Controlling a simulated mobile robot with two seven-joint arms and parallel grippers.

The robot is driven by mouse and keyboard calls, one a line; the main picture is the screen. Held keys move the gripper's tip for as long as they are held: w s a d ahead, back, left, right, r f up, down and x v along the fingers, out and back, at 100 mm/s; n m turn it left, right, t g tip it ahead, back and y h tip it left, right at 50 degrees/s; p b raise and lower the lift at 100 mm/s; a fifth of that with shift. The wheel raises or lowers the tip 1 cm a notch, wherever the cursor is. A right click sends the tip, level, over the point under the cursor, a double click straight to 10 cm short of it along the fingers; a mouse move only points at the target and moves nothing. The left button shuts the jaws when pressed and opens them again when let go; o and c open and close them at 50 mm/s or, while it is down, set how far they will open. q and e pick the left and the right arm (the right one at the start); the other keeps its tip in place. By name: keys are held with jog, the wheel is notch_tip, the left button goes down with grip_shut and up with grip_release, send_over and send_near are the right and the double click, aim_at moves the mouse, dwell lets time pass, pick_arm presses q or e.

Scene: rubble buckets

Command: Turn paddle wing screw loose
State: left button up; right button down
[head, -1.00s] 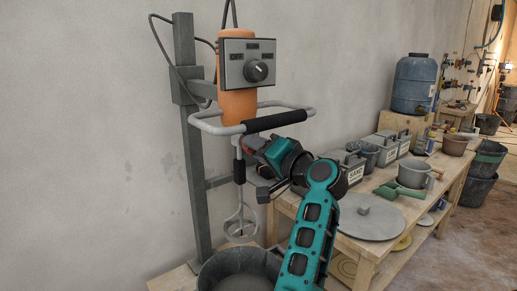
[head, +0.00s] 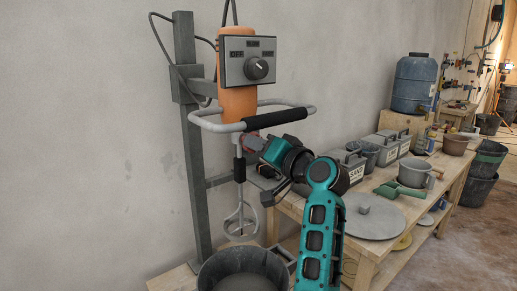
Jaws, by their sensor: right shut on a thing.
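The mixer has an orange motor body (head: 238,105) and a grey control box with a dial (head: 247,62), and it hangs on the grey stand. Its mixing paddle (head: 240,222) points down on a vertical shaft above a dark bucket (head: 243,272). My right gripper (head: 246,143) is at the top of the paddle shaft, just below the handle bar. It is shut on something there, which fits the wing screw. The wing screw itself is too small and covered to make out. My left gripper is not in view.
The grey handle frame with its black grip (head: 275,126) passes close above my right gripper. The upright post (head: 192,150) stands to the left. A wooden bench (head: 375,250) with tool boxes, a round grey lid (head: 368,217) and pots stands to the right.

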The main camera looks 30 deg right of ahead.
jog(key=shift+d+n+p, duration=0.15)
jog(key=shift+n+p, duration=0.15)
jog(key=shift+n, duration=4.8)
jog(key=c, duration=0.9)
grip_release()
jog(key=shift+s+d+b, duration=0.15)
jog(key=shift+s+b, duration=0.1)
jog(key=shift+s, duration=1.9)
jog(key=shift+s+d+b, duration=0.2)
jog(key=shift+s, duration=1.95)
jog(key=shift+s+d+b, duration=0.15)
jog(key=shift+s+b, duration=0.1)
jog(key=shift+s, duration=1.9)
jog(key=shift+f, duration=0.1)
